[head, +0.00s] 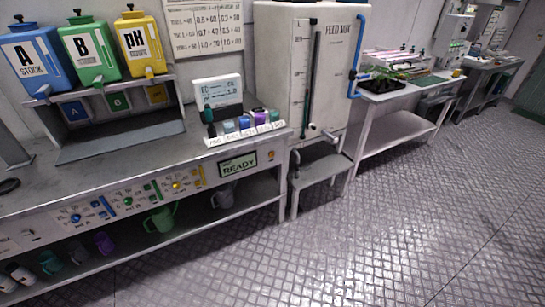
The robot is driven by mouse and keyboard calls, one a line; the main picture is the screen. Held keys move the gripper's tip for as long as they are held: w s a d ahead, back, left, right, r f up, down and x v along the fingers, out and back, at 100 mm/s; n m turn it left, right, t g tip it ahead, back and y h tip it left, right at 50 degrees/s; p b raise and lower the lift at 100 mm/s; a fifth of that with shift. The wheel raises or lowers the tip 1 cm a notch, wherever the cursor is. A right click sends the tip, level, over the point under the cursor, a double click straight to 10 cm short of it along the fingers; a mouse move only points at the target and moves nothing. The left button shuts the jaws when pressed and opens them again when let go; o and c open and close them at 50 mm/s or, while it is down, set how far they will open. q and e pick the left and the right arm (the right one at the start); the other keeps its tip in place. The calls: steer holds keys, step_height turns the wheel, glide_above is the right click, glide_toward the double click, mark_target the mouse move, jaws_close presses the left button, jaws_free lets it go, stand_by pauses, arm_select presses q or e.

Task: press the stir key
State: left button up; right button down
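No key that I can read as the stir key shows; the small labels are too fine to read. The bench's front panel (140,216) carries a blue knob (76,218), a green knob (128,201) and a yellow knob (176,185), each beside small coloured controls. A green display (238,164) reads READY, with a small round control (271,156) to its right. A small switch-like part (28,233) sits at the panel's left. Neither of my grippers is in view.
Blue A (35,58), green B (90,48) and yellow pH (139,44) tanks stand on a bench shelf. Bottles fill a white rack (245,133). A large FEED MIX tank (285,60) stands behind a small grey stand (322,165). The floor (390,220) at right is clear.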

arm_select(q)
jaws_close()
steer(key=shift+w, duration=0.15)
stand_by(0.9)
